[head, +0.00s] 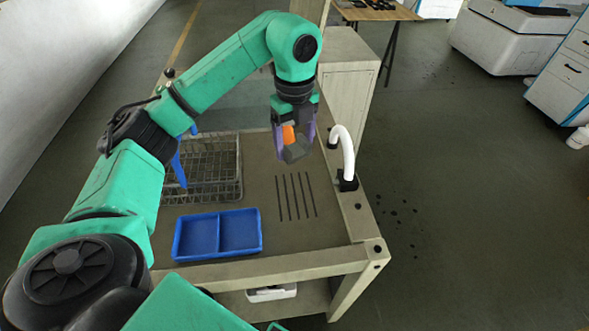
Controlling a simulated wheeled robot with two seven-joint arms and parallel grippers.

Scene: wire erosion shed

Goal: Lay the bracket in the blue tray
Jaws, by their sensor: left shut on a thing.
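My left gripper (293,142) hangs over the far part of the bench, beyond the blue tray and to its right. Its purple fingers are shut on a small piece, apparently the bracket (296,153), which shows grey below. An orange part shows between the fingers; I cannot tell whether it belongs to the same piece. The piece seems held above the bench top, with its upper part hidden by the gripper. The blue tray (219,232) lies at the near left of the bench; its two compartments look empty. My right gripper is not in view.
A wire basket (215,178) stands behind the tray, partly hidden by my left arm. A white curved spout (346,150) rises at the bench's right edge. Bare bench top lies between the tray and the rods.

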